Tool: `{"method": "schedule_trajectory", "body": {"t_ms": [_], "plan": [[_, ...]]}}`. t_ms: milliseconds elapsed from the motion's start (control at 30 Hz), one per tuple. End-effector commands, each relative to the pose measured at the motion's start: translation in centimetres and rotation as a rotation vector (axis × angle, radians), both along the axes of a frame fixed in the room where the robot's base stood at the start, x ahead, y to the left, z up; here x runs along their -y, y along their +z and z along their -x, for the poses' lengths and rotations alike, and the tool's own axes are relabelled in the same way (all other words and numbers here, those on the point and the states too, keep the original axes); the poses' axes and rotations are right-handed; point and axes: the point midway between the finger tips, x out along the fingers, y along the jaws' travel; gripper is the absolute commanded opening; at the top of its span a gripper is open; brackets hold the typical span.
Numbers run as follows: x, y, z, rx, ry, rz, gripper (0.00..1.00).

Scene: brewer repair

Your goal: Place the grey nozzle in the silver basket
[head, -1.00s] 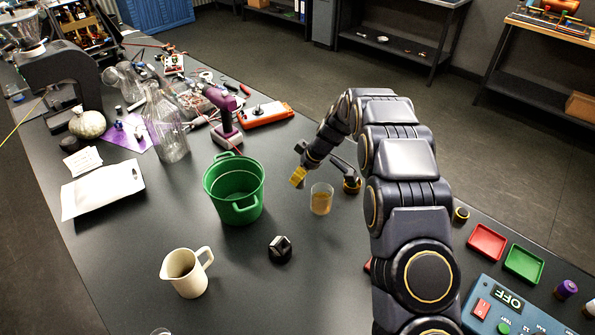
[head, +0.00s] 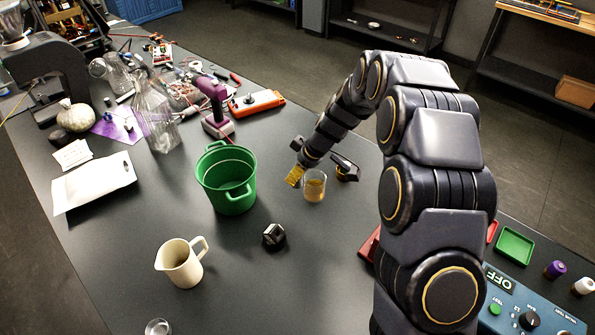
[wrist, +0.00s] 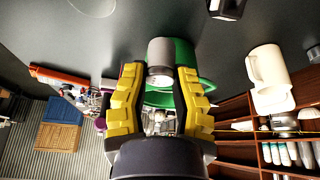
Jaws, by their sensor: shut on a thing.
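A grey cylindrical nozzle (wrist: 160,58) sits between the yellow fingers of my gripper (wrist: 158,85) in the wrist view; the gripper is shut on it. In the head view my gripper (head: 295,176) is above the table, between the green bucket and the glass beaker, and the nozzle cannot be made out there. A small silvery round cup (head: 157,327), perhaps the silver basket, stands at the bottom edge of the head view, below the cream pitcher. A grey round thing (wrist: 313,53) beside the pitcher in the wrist view looks like the same cup.
A glass beaker (head: 314,187) of amber liquid stands just right of my gripper. A green bucket (head: 228,183), a black faceted knob (head: 274,236) and a cream pitcher (head: 180,264) stand to the left and front. Bare table lies between them.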

Motion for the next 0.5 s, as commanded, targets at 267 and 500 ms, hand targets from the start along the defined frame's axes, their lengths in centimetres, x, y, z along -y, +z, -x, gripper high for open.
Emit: {"method": "schedule_trajectory", "body": {"t_ms": [267,500], "plan": [[-6.7,1.5,0.5,0.007,0.392,0.003,0.0],[-17.4,2.1,5.6,0.002,1.005,0.002,0.0]]}}
